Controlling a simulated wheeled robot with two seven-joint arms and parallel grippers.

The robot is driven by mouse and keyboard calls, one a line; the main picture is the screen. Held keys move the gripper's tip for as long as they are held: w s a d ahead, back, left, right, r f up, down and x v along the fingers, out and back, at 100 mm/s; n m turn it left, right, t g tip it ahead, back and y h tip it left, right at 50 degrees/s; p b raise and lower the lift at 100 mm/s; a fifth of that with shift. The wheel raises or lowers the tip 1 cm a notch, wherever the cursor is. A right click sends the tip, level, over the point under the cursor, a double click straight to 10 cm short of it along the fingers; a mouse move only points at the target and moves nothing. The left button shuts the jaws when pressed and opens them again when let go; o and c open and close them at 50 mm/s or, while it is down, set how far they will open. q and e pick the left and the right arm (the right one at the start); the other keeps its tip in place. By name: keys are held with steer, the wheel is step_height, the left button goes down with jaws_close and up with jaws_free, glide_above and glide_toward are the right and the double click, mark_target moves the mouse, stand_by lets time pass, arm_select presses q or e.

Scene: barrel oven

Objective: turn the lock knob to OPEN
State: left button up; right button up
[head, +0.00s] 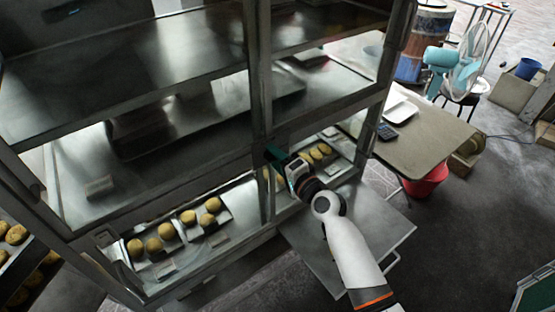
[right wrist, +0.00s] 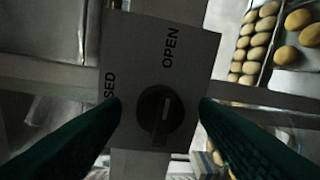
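The lock knob (right wrist: 153,117) is a round black knob on a grey plate (right wrist: 140,40) in the right wrist view. The plate reads OPEN above the knob; at its left edge only "SED" shows. In the head view my right gripper (head: 275,155) is at the cabinet's middle post, and the knob is hidden there. My left gripper is not in view.
The glass-fronted cabinet (head: 262,75) fills the left and middle, with buns (head: 167,231) on its lower shelf. A flat metal panel (head: 385,225) lies under my right arm. A table (head: 430,140), a red bucket (head: 427,182) and a fan (head: 468,60) stand right.

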steer(key=b+v, duration=0.1)
steer(key=v, duration=1.1)
stand_by(0.4)
